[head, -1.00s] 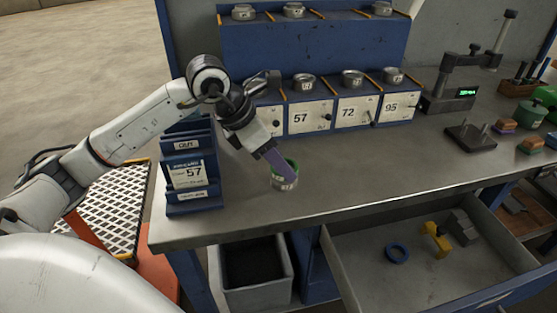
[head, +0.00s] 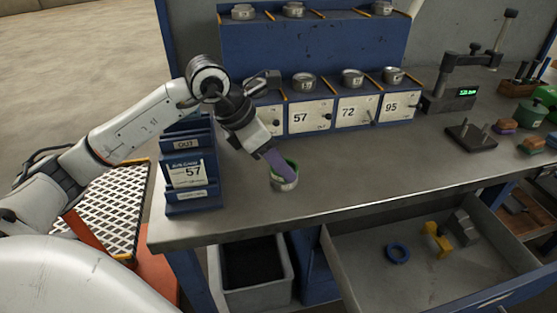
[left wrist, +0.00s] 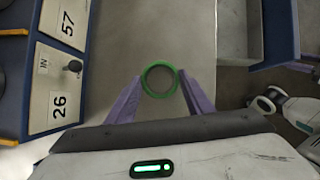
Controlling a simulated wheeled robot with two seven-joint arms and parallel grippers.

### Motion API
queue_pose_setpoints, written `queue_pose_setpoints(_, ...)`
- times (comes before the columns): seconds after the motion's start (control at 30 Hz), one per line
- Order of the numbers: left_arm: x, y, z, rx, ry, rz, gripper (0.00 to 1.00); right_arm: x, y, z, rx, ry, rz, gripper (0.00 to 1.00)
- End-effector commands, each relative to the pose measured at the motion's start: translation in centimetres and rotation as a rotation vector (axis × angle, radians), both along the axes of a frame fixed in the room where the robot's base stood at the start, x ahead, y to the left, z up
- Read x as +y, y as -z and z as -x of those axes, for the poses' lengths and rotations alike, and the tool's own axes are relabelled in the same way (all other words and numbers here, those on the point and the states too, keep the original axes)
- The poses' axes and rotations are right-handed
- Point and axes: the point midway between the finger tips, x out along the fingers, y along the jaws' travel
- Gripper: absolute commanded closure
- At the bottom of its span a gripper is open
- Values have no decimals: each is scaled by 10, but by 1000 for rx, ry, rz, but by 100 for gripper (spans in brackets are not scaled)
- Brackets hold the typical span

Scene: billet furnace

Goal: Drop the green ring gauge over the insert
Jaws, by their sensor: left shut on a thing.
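My left gripper (head: 280,166) is shut on the green ring gauge (head: 292,165), with its purple fingers pointing down at the bench. The grey metal insert (head: 285,184) stands on the bench near its front edge. The ring is right at the insert's top; I cannot tell whether it is around the insert or just above it, as a finger hides part of both. In the left wrist view the green ring (left wrist: 146,82) shows as a circle between the two fingertips (left wrist: 160,88), with grey inside it.
A blue rack (head: 194,205) marked 57 stands left of the insert. Numbered drawers (head: 311,118) with metal rings on top stand behind. A gauge stand (head: 440,100) is at the right. Below, an open drawer (head: 345,265) holds a blue ring (head: 388,254).

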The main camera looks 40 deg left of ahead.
Motion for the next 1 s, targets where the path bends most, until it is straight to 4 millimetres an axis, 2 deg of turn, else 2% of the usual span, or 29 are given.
queue_pose_setpoints(0.37,0,8,0,-1,0,0,78,0,8,0,0,0,0,71)
queue_pose_setpoints(0.4,0,7,0,-1,0,0,48,0,7,0,0,0,0,71)
queue_pose_setpoints(0.43,0,7,0,-1,0,0,45,0,7,0,0,0,0,71)
queue_pose_setpoints(0.73,1,6,1,0,0,-1,45,0,6,0,0,0,0,71)
queue_pose_setpoints(1.0,6,-12,9,-1,-1,-2,45,0,-1,0,0,0,0,71)
